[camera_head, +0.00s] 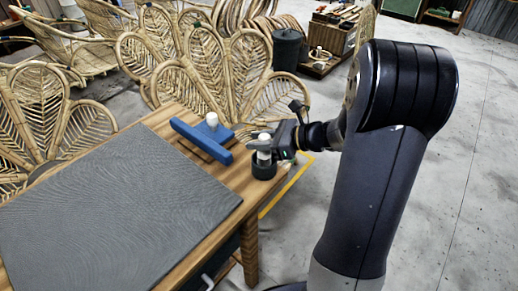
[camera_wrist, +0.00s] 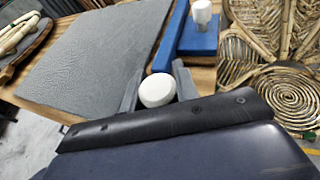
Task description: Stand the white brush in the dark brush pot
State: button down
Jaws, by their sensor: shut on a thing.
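The white brush (camera_head: 264,157) is upright between the fingers of my gripper (camera_head: 263,146), which is shut on it. In the wrist view its round white top (camera_wrist: 157,90) shows between the two grey fingers (camera_wrist: 155,92). The dark brush pot (camera_head: 264,170) stands near the table's right edge, directly below the brush. The lower end of the brush meets the pot's mouth in the head view. I cannot tell how deep it sits or whether it touches the bottom. The pot is hidden in the wrist view.
A blue holder with a long bar (camera_head: 203,141) and a white upright piece (camera_head: 212,120) is left of the pot. A grey textured mat (camera_head: 110,215) covers most of the wooden table (camera_head: 165,113). Rattan chairs (camera_head: 215,65) stand behind; open floor lies to the right.

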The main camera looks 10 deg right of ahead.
jog(key=shift+f, duration=1.3)
jog(key=shift+f+b, duration=0.45)
jog(key=shift+b, duration=0.05)
jog(key=c, duration=1.1)
grip_release()
jog(key=shift+r, duration=0.1)
jog(key=shift+d+r+p, duration=0.15)
jog(key=shift+r+p, duration=0.3)
jog(key=shift+r, duration=0.05)
jog(key=p+v, duration=0.1)
jog(key=v, duration=1)
jog(key=shift+s+d, duration=0.2)
jog(key=shift+d, duration=0.1)
